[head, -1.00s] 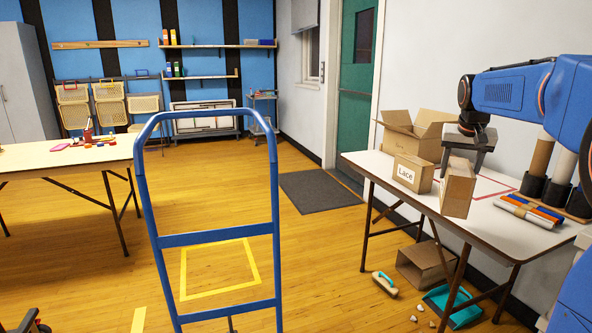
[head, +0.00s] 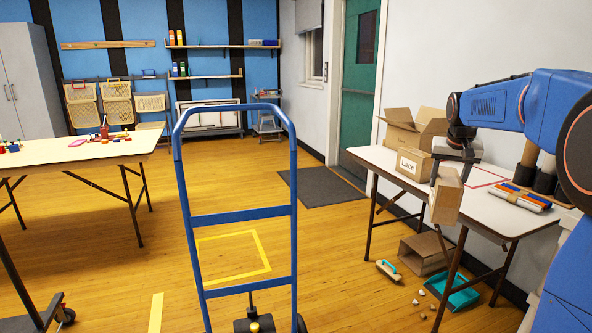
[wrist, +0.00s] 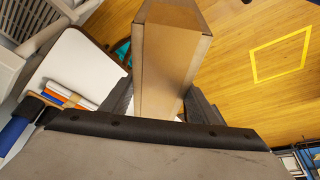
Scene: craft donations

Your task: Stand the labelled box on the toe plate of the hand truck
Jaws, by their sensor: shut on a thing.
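My gripper (head: 452,168) is shut on a plain brown cardboard box (head: 446,197). I hold it tilted, in front of the right table's near edge. In the wrist view the box (wrist: 172,58) is between both fingers; no label shows on its visible faces. Another brown box, marked "Lace" (head: 412,164), stands on the table just behind and left of the held one. The blue hand truck (head: 243,219) stands upright to the left, apart from my gripper. Its toe plate is not visible; only the frame and a part low down show.
The right table (head: 496,217) also bears an open carton (head: 400,133) and rolls (head: 525,198). Under it are an open box (head: 424,254), a brush (head: 388,271) and a teal dustpan (head: 456,292). A yellow floor outline (head: 263,254) lies behind the hand truck. Open floor lies between truck and table.

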